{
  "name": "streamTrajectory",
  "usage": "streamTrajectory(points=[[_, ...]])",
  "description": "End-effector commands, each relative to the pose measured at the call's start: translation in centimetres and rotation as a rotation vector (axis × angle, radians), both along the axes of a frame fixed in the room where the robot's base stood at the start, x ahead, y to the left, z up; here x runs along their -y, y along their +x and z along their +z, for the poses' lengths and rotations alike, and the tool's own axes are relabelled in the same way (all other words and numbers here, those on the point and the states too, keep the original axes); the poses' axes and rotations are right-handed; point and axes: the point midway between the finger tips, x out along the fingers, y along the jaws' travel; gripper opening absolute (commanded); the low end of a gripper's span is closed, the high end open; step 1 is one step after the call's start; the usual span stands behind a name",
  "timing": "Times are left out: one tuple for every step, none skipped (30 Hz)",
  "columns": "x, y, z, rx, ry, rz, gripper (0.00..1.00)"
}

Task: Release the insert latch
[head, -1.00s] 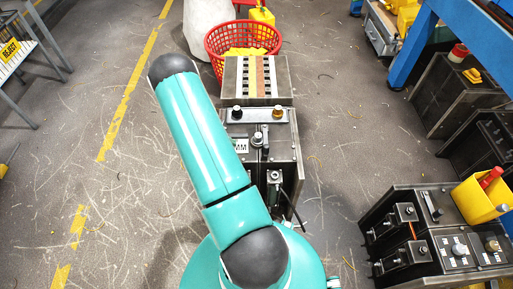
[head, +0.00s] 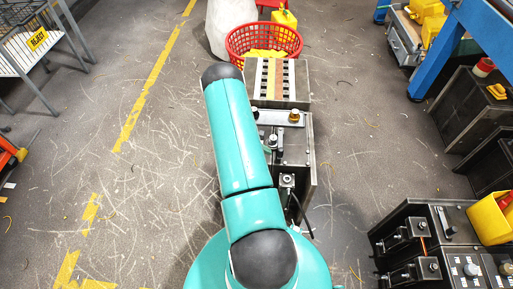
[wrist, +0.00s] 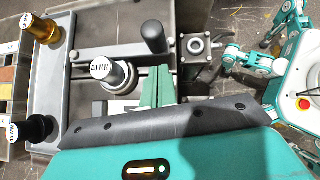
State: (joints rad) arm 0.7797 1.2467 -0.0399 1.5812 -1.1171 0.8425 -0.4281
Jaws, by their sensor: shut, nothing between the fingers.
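A dark metal fixture (head: 301,160) stands ahead of me, partly hidden behind my arm in the head view. In the wrist view its plate carries a silver round knob marked 40 MM (wrist: 114,73), beside a bar with an upright black-capped handle (wrist: 153,38). Which part is the insert latch I cannot tell for sure. My gripper (wrist: 157,84) shows two green fingers close together, shut and empty. They overlap the plate just right of the 40 MM knob and below the black handle in the picture. Contact cannot be told. The head view hides the gripper.
A brass knob (wrist: 43,29) and a black knob (wrist: 35,129) stand on a grey bar at left. A square block with a round fitting (wrist: 194,45) lies right of the handle. A red basket (head: 264,40) stands behind; another fixture (head: 445,215) is at right.

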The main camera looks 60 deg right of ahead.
Motion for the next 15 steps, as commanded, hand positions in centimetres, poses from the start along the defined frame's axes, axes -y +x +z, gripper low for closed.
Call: streamTrajectory(points=[[0.4,-0.7,0.0,0.000,0.001,-0.002,0.00],[0.6,-0.9,0.0,0.000,0.001,-0.002,0.00],[0.8,-1.2,0.0,0.000,0.002,-0.001,0.00],[0.9,-1.4,0.0,0.000,0.002,-0.001,0.00],[1.1,-1.5,0.0,0.000,0.001,-0.001,0.00],[1.2,-1.7,0.0,-0.001,0.001,0.000,0.00],[1.2,-1.8,0.0,-0.001,0.001,0.000,0.00],[1.3,-1.8,0.0,0.000,0.001,0.001,0.00],[1.3,-1.8,0.0,0.000,0.001,0.001,0.00],[1.3,-1.8,0.0,0.000,0.001,0.001,0.00],[1.3,-1.8,0.0,0.000,0.001,0.001,0.00],[1.3,-1.8,0.0,0.000,0.001,0.001,0.00],[1.3,-1.8,0.0,0.000,0.001,0.001,0.00],[1.3,-1.8,0.0,0.000,0.001,0.001,0.00],[1.3,-1.8,0.0,0.000,0.001,0.001,0.00]])
